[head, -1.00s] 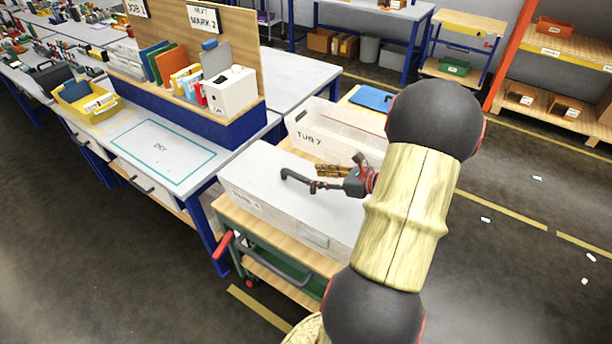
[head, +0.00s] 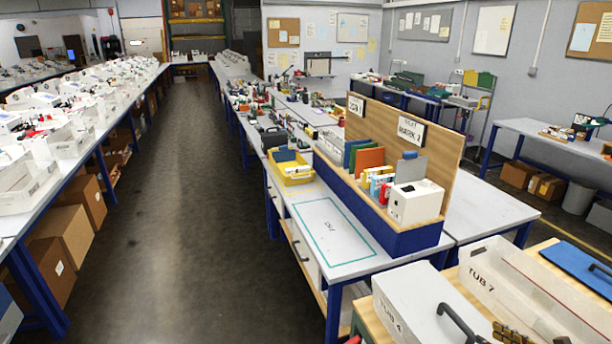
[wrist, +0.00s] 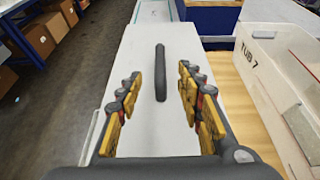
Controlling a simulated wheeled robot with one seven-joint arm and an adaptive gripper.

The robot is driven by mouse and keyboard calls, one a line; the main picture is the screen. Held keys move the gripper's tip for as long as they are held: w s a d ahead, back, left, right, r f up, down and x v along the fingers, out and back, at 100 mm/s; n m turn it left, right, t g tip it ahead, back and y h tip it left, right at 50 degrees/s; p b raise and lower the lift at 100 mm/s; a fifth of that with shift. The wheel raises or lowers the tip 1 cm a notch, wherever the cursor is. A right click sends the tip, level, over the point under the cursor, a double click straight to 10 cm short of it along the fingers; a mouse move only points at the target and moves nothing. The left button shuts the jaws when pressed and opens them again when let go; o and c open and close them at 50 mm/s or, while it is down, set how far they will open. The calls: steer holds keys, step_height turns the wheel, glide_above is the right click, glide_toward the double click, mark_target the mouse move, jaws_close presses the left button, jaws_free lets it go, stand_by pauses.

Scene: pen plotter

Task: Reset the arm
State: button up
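My gripper (wrist: 157,98) shows in the wrist view with its two yellow fingers spread apart and nothing between them. Below it is a white box top with a dark bar-shaped handle (wrist: 160,72) running lengthwise, in line with the gap between the fingers. I cannot tell the height of the fingers above it. In the head view, only part of my gripper (head: 510,334) shows at the bottom right edge, beside the white box marked TUB (head: 412,297) and its dark handle (head: 462,322).
An open white bin marked TUB 7 (head: 520,290) stands right of the closed box. A blue workbench (head: 345,270) with an outlined mat, a yellow bin (head: 291,172) and a white box (head: 415,203) stands behind. A clear aisle (head: 190,200) runs at the left, beside a long bench of tubs.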

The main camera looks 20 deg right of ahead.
steer(key=shift+f+n, duration=0.1)
steer(key=shift+n, duration=0.2)
steer(key=s+a+f+n, duration=0.1)
steer(key=s+a+f+n+g+y, duration=0.1)
steer(key=a+f, duration=0.1)
steer(key=shift+a+f+g, duration=0.1)
steer(key=shift+a+g, duration=0.15)
steer(key=shift+g, duration=0.05)
steer(key=s+a+n, duration=0.1)
steer(key=a+n+g+y, duration=0.1)
steer(key=s+a+n+g, duration=0.1)
steer(key=a, duration=0.1)
steer(key=shift+s+f+n, duration=0.3)
steer(key=shift+f, duration=0.1)
steer(key=a+r+n+g+h, duration=0.1)
steer(key=a+r+n, duration=0.5)
steer(key=a+n, duration=0.3)
steer(key=a+r+n+g+h, duration=0.1)
steer(key=a+r+n, duration=0.6)
steer(key=a+n, duration=0.3)
steer(key=a+r+n+g+h, duration=0.1)
steer(key=a+r+n+g, duration=0.1)
steer(key=a+r+n, duration=0.4)
steer(key=a+n, duration=0.3)
steer(key=a, duration=0.3)
steer(key=shift+a+r+n, duration=0.3)
steer(key=shift+n, duration=0.1)
